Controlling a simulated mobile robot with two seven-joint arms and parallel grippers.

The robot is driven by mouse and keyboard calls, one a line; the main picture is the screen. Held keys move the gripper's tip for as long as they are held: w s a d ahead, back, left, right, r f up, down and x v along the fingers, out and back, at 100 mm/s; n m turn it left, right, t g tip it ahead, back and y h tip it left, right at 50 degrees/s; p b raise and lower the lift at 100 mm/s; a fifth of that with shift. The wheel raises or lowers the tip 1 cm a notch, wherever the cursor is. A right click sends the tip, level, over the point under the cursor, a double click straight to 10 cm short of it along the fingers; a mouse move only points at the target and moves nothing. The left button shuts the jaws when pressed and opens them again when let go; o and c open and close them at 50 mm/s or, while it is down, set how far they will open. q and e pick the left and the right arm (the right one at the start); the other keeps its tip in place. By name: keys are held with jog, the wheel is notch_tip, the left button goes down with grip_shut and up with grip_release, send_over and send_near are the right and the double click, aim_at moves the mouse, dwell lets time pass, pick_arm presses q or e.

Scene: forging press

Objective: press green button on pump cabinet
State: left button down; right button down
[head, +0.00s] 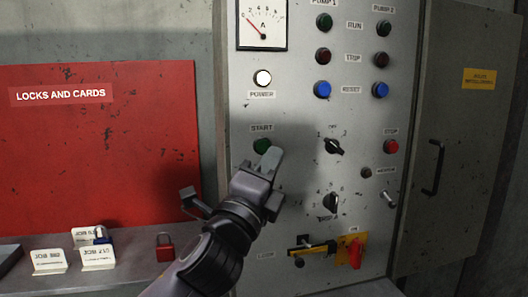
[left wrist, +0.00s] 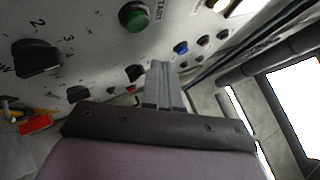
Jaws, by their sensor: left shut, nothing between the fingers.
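The pump cabinet (head: 300,120) stands upright in front of me with a grey, worn panel. The green button (head: 262,146) sits under the START label at the panel's left side. It also shows in the left wrist view as a green knob (left wrist: 134,17) near the top. My left gripper (head: 268,162) is shut and empty, its fingertips just below and right of the green button in the head view, covering part of its edge. In the left wrist view the closed fingers (left wrist: 160,82) point at the panel, beside the button. I cannot tell whether they touch the panel. My right gripper is not in view.
A red STOP button (head: 391,146), a black rotary switch (head: 333,146) and a red-handled switch (head: 354,252) are on the same panel. A white POWER lamp (head: 263,78) is above START. A red board (head: 100,150) and shelf with job cards (head: 98,256) and a red padlock (head: 165,248) are left.

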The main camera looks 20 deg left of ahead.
pick_arm(q)
jog(key=shift+w+a, duration=0.45)
jog(key=shift+w, duration=0.2)
jog(key=shift+w+a, duration=0.45)
jog(key=shift+w, duration=0.2)
dwell(1.1)
jog(key=shift+w+a, duration=0.25)
jog(key=shift+w, duration=0.1)
jog(key=shift+w+a+r+p, duration=0.1)
jog(key=shift+w+a+p, duration=0.15)
jog(key=shift+w+p, duration=0.1)
dwell(0.9)
jog(key=shift+s+d, duration=0.45)
jog(key=shift+s, duration=0.25)
jog(key=s+d, duration=0.1)
jog(key=s, duration=0.1)
jog(key=s+d+p, duration=0.1)
jog(key=s, duration=0.1)
jog(key=shift+d, duration=0.4)
